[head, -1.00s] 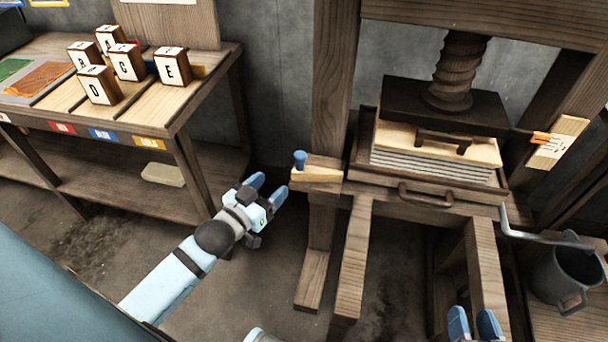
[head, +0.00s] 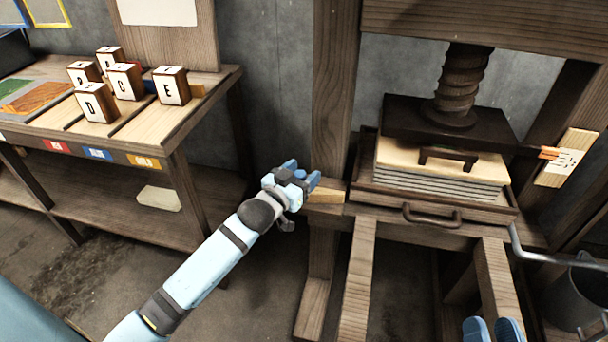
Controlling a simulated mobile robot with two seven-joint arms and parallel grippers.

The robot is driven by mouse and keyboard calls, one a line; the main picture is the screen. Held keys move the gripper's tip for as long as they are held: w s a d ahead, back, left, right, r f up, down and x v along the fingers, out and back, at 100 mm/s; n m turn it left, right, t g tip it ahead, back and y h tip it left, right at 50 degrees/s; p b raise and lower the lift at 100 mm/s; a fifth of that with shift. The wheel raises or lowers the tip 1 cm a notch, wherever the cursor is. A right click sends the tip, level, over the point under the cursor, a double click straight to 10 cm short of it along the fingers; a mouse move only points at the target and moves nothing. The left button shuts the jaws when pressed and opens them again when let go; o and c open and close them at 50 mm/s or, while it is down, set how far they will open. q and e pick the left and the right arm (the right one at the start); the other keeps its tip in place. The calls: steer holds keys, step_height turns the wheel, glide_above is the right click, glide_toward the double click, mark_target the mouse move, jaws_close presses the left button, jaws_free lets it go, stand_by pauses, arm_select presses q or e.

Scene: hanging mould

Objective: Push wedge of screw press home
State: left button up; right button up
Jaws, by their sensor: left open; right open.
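The screw press has a dark screw (head: 460,85) above a dark pressing plate (head: 450,125). My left gripper (head: 302,174) is open at the wedge's left end and covers that end. The wedge's blue peg cannot be told apart from the blue fingertips here. I cannot tell whether the fingers touch the wedge. My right gripper (head: 492,330) is open and empty at the bottom edge, in front of the press, with only its fingertips showing.
Under the plate, a pale handled board (head: 395,153) lies on a grey stack in a handled tray (head: 375,191). A bench (head: 150,150) with lettered blocks stands left.

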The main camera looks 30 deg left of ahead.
arm_select(q)
steer(key=shift+w+d, duration=0.1)
steer(key=shift+w, duration=0.3)
arm_select(e)
steer(key=shift+r, duration=0.3)
steer(key=shift+w+r, duration=0.1)
arm_select(q)
steer(key=c, duration=1.1)
steer(key=shift+d+r, duration=0.1)
steer(key=shift+d, duration=0.15)
jaws_close()
steer(key=d+p, duration=0.1)
steer(key=w+d+p, duration=0.1)
steer(key=d, duration=0.1)
steer(key=d+p, duration=0.1)
steer(key=d, duration=0.1)
steer(key=shift+w+d, duration=0.15)
steer(key=shift+w, duration=0.15)
steer(key=shift+d, duration=0.4)
arm_select(e)
steer(key=f, duration=0.2)
steer(key=d+f+g+h, duration=0.1)
steer(key=f+g, duration=0.1)
steer(key=f, duration=0.1)
steer(key=shift+d+f+h, duration=0.3)
steer(key=shift+f+h, duration=0.05)
steer(key=shift+h, duration=0.05)
